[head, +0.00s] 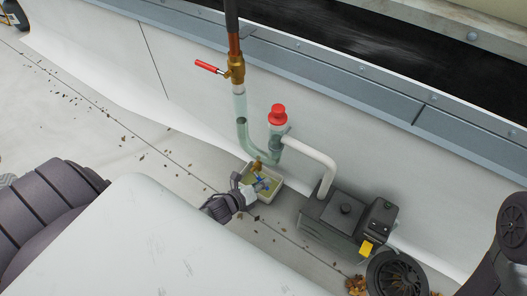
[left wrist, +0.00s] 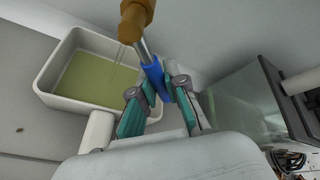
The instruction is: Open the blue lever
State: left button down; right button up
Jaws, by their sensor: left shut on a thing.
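The blue lever (left wrist: 155,76) is on a brass valve (left wrist: 136,20) in the left wrist view. My left gripper (left wrist: 160,90) is shut on the lever, with a fingertip on each side of it. Thin streams of liquid show below the valve, over the small tray. In the head view my left gripper (head: 250,188) is at the small white tray, and a bit of the blue lever (head: 262,182) shows by its fingers. The brass valve (head: 257,165) is just above it. My right gripper is not in view.
The white tray (left wrist: 52,70) holds greenish liquid. A red-handled valve (head: 207,66) sits on the pipe above, and a red-capped clear pipe (head: 277,117) stands beside it. A dark pump box (head: 335,215) is to the right. Dry leaves lie on the floor.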

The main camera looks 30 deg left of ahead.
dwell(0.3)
pick_arm(q)
jog(key=c, duration=1.2)
grip_release()
jog(key=shift+s, duration=0.1)
jog(key=v, duration=1.2)
